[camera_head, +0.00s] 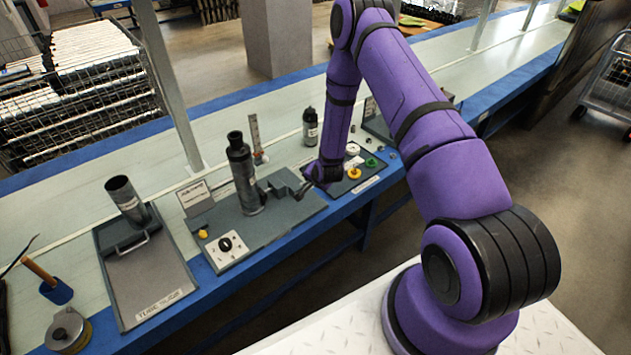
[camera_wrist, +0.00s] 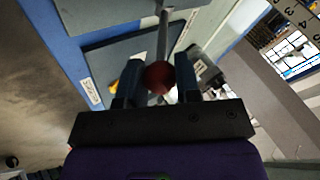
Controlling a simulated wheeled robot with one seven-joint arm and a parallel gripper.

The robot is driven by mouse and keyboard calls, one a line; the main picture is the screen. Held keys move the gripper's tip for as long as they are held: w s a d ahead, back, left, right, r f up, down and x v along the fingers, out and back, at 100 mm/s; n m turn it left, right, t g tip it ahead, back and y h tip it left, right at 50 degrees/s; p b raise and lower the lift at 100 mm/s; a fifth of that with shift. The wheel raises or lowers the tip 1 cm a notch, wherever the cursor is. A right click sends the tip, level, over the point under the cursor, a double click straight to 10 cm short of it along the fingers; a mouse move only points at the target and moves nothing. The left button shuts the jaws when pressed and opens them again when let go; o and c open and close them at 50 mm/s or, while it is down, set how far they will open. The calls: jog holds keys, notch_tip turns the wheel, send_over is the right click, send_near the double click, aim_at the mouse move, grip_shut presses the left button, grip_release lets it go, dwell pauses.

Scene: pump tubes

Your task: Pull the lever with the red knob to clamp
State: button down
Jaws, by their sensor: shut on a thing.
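The lever's red knob (camera_wrist: 158,77) sits between the two fingers of my gripper (camera_wrist: 160,82) in the wrist view, and the gripper is shut on it. The lever's metal rod (camera_wrist: 163,35) runs up from the knob in that view. In the head view my gripper (camera_head: 305,186) is at the right end of the clamp fixture, and the knob is hidden there. A dark pump tube (camera_head: 243,175) stands upright on the grey fixture plate (camera_head: 280,225). The clamp block (camera_head: 285,183) is right of the tube.
A tray with another tube (camera_head: 125,198) stands to the left. A dark bottle (camera_head: 310,127) stands behind. A white knob box (camera_head: 227,246) is at the plate's front left.

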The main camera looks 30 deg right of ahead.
jog(key=shift+s+d+f+t, duration=0.15)
jog(key=shift+s+f+t, duration=0.7)
jog(key=shift+t, duration=0.25)
jog(key=shift+f, duration=0.1)
jog(key=c, duration=0.8)
grip_release()
jog(key=shift+s, duration=0.1)
jog(key=v, duration=1)
jog(key=shift+s+r, duration=0.25)
jog(key=shift+d, duration=0.1)
